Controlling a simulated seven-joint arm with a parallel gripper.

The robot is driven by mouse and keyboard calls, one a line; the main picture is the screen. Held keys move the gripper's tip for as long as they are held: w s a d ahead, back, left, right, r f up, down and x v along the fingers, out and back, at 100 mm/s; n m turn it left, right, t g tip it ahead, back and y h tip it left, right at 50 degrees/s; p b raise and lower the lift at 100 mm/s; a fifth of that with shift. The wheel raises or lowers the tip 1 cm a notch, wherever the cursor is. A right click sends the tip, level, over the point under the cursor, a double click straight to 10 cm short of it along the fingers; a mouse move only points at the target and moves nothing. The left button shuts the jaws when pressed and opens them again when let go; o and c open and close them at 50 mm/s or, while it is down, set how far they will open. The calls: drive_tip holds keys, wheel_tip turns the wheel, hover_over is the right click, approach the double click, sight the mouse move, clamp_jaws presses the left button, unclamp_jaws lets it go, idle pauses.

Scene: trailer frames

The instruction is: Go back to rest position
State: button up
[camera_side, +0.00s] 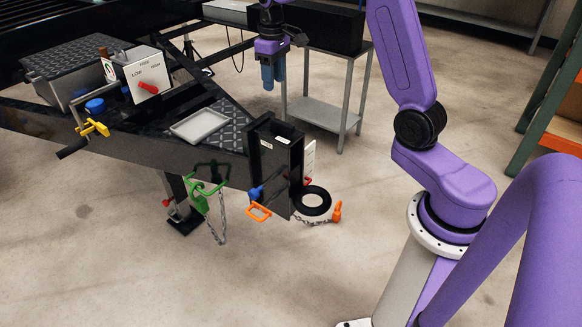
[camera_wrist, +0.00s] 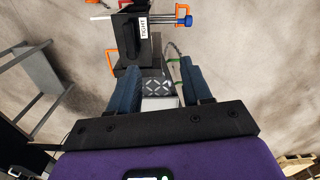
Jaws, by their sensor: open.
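Below the fingers the wrist view shows the patterned black plate (camera_wrist: 157,88) of the tongue. The black coupler box (camera_side: 268,150) stands upright at the tongue's front end, with a blue knob and an orange clip beside it. It also shows in the wrist view (camera_wrist: 130,35), with a label reading TIGHT.
A grey tray (camera_side: 199,125) lies on the tongue. A LOW/HIGH control box (camera_side: 139,78) with a red lever stands at the left. A yellow handle (camera_side: 93,128) and green hook (camera_side: 203,193) project from the frame. A grey metal stand (camera_side: 330,112) is behind. Open floor lies in front.

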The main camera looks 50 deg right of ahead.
drive_tip(key=s+a+r+n, duration=0.1)
drive_tip(key=s+a+n, duration=0.4)
drive_tip(key=s+a, duration=0.95)
drive_tip(key=s+a+f+n, duration=0.1)
drive_tip(key=s+n, duration=0.4)
drive_tip(key=s, duration=1.6)
drive_tip(key=shift+a+f+n, duration=0.25)
drive_tip(key=shift+f+n, duration=0.15)
drive_tip(key=shift+f, duration=0.15)
drive_tip(key=shift+w, duration=0.1)
